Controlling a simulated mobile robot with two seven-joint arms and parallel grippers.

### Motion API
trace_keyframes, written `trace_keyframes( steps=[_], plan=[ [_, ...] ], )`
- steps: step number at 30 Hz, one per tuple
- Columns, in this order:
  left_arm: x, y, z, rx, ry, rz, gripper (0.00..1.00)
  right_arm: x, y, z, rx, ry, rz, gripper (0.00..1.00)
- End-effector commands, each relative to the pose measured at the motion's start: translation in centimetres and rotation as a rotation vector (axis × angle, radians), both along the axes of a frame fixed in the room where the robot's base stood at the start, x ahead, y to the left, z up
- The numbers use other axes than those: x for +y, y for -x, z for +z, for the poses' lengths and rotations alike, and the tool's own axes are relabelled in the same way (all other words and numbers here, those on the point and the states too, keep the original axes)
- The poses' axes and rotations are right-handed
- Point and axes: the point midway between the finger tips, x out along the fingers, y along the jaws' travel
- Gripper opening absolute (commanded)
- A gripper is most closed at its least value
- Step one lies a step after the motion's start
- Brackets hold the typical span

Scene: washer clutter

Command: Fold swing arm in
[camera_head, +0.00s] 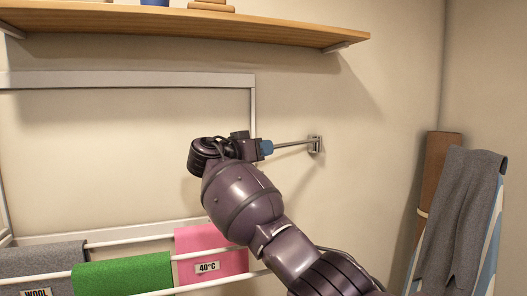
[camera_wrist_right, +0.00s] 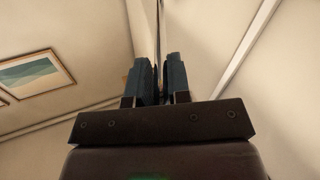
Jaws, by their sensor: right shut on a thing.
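The swing arm (camera_head: 292,143) is a thin metal rod that runs left from a small bracket (camera_head: 315,144) on the wall. My right gripper (camera_head: 266,148) has its blue fingertips shut on the rod, at the end away from the bracket. In the right wrist view the two dark fingers of my right gripper (camera_wrist_right: 162,82) stand close together, with the thin dark rod (camera_wrist_right: 157,30) rising between them. The far end of the rod is hidden by my gripper in the head view. My left gripper does not show.
A wooden shelf (camera_head: 180,27) juts out above. A white rack (camera_head: 120,78) with grey, green and pink cloths (camera_head: 205,240) stands at lower left. A grey cloth (camera_head: 462,215) hangs beside a brown roll (camera_head: 436,180) at right. The wall around the bracket is bare.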

Motion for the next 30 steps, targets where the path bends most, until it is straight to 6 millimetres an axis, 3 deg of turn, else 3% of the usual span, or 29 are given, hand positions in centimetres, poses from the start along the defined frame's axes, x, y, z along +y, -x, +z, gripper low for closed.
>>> trace_keyframes(
  steps=[9,10,14,23,30],
  plan=[
    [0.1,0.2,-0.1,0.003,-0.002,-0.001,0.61,-0.1,0.0,-0.2,0.005,0.0,-0.003,0.0],
    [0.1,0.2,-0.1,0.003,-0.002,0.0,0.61,-0.1,0.0,-0.2,0.005,0.0,-0.003,0.22],
    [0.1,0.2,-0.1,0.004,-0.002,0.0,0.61,-0.1,0.0,-0.1,0.004,0.0,-0.002,0.4],
    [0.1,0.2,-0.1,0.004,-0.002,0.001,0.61,0.1,0.1,0.0,0.001,0.0,0.0,0.4],
    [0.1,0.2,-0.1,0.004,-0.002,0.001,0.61,2.4,1.9,0.0,0.002,-0.002,0.003,0.4]
  ],
)
